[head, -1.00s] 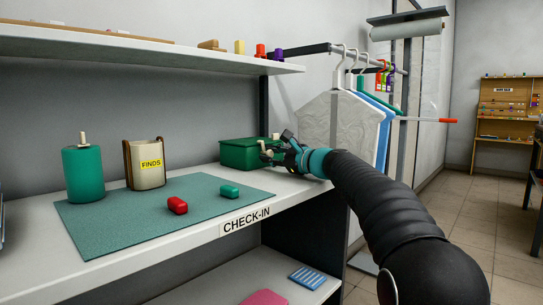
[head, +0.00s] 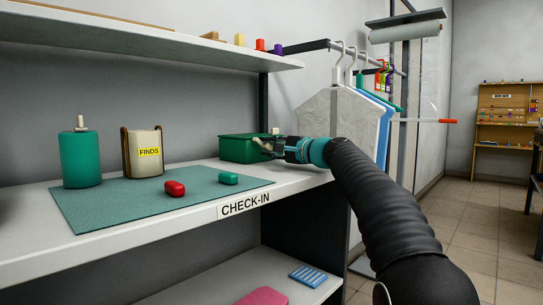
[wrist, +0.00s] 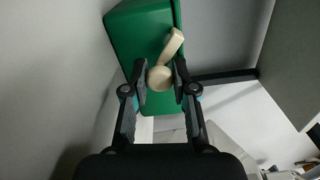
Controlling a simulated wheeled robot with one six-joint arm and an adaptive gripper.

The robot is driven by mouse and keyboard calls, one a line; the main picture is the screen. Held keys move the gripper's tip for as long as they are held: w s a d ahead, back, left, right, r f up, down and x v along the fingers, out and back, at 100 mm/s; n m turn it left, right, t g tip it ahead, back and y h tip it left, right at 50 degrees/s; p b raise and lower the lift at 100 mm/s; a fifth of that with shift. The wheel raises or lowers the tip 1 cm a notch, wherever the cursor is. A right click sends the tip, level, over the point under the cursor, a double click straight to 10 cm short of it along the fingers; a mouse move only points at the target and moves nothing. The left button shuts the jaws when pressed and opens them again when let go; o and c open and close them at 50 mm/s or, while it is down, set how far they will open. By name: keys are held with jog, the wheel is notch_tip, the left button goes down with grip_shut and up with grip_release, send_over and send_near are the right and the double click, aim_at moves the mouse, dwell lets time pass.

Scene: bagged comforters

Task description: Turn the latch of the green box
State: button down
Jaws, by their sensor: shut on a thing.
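The green box (head: 240,147) stands at the right end of the counter, against the back wall. In the wrist view the green box (wrist: 140,38) fills the upper middle, with a cream latch on its face. The latch has a lever (wrist: 171,46) that slants up to the right from a round knob (wrist: 160,78). My gripper (wrist: 160,76) is shut on the latch, one finger on each side of the knob. In the head view my gripper (head: 270,147) reaches the box from the right and partly hides the latch.
A green bottle (head: 82,160) and a FINDS holder (head: 148,152) stand behind. Hangers with garments (head: 340,115) hang close beyond my arm.

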jog(key=shift+a+n+b, duration=0.1)
jog(key=shift+n+b, duration=0.95)
jog(key=shift+n, duration=1.25)
jog(key=c, duration=0.9)
grip_release()
jog(key=shift+s+a, duration=0.1)
jog(key=shift+c, duration=0.2)
jog(key=shift+d, duration=0.25)
jog(key=shift+s+d, duration=0.15)
jog(key=shift+d, duration=0.1)
jog(key=v, duration=1.1)
jog(key=shift+s, duration=0.2)
